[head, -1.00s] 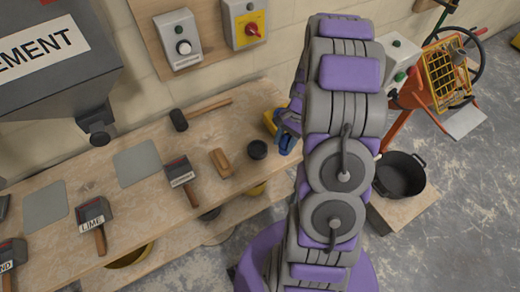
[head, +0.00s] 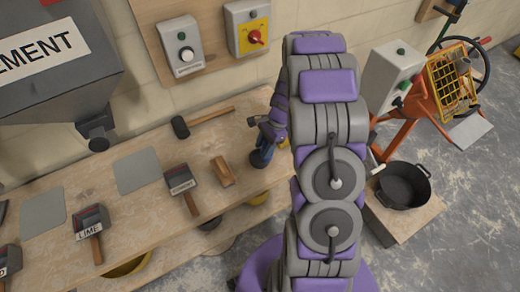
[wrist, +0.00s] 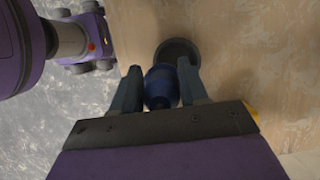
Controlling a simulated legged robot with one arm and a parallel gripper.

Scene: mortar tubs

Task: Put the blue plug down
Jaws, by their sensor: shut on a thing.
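The blue plug (wrist: 161,88) is between the two fingers of my gripper (wrist: 160,72) in the wrist view, and the gripper is shut on it. In the head view, the plug (head: 261,157) and my gripper (head: 268,134) are over the right part of the wooden bench (head: 140,215). A dark round cup or ring (wrist: 178,50) shows just past the plug in the wrist view, partly hidden by it. In the head view that round thing is mostly covered by the plug. I cannot tell whether the plug touches it or the bench.
A wooden block (head: 222,171), a brush labelled cement (head: 182,186), a brush labelled lime (head: 91,222) and a mallet (head: 181,126) lie on the bench. A yellow thing (head: 284,143) is partly hidden behind my arm. A black tub (head: 404,186) stands on the right.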

